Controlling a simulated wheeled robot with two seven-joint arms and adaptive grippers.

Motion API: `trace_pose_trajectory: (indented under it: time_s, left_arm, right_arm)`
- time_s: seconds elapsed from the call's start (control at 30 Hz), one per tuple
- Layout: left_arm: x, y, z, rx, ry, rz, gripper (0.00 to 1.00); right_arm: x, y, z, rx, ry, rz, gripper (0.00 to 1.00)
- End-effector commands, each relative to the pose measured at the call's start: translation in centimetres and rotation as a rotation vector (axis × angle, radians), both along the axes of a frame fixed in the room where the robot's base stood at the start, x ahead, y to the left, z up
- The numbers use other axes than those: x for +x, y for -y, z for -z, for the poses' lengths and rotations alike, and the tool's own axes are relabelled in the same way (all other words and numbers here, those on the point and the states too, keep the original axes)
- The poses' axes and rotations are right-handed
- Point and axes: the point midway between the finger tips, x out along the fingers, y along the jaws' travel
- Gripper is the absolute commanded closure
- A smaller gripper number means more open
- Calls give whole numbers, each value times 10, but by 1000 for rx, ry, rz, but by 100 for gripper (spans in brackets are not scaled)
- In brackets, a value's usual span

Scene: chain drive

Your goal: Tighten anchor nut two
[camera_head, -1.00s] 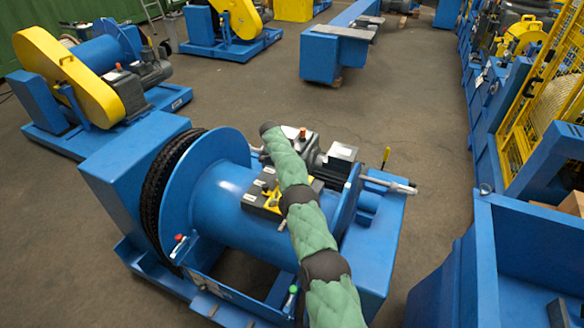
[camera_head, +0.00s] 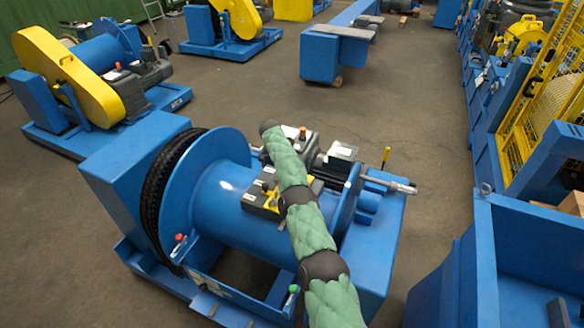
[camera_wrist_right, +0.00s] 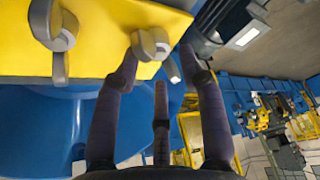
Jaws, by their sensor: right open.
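In the right wrist view a yellow plate (camera_wrist_right: 100,45) carries two grey fittings with hanging tabs. One grey fitting (camera_wrist_right: 60,30) is at the upper left, and the other grey fitting (camera_wrist_right: 150,43) is near the plate's right corner. I cannot tell which is anchor nut two. My right gripper (camera_wrist_right: 160,62) is open, its dark fingers spread around the right-hand fitting; contact is unclear. In the head view my green-sleeved right arm reaches over a blue drum (camera_head: 225,195), and its gripper cannot be made out. My left gripper is not in view.
A dark chain (camera_head: 165,175) wraps the drum's left end. A small grey-and-yellow box (camera_head: 262,200) sits on the drum unit beside my arm. A blue bin (camera_head: 530,230) stands at the right, near yellow mesh guarding (camera_head: 515,150). Open floor lies behind.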

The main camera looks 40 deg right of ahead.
Motion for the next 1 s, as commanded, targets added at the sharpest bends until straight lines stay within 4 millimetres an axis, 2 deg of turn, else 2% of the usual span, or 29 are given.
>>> trace_pose_trajectory:
  time_s: [0.27,0.5,0.7,1.0]
  left_arm:
    - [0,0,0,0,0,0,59]
    - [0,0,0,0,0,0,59]
    - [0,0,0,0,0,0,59]
    - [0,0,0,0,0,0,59]
  right_arm:
    - [1,-8,-22,0,1,0,59]
    - [4,-28,-67,-1,4,-2,59]
    - [6,-40,-95,-1,2,-1,59]
    - [6,-46,-111,0,0,0,59]
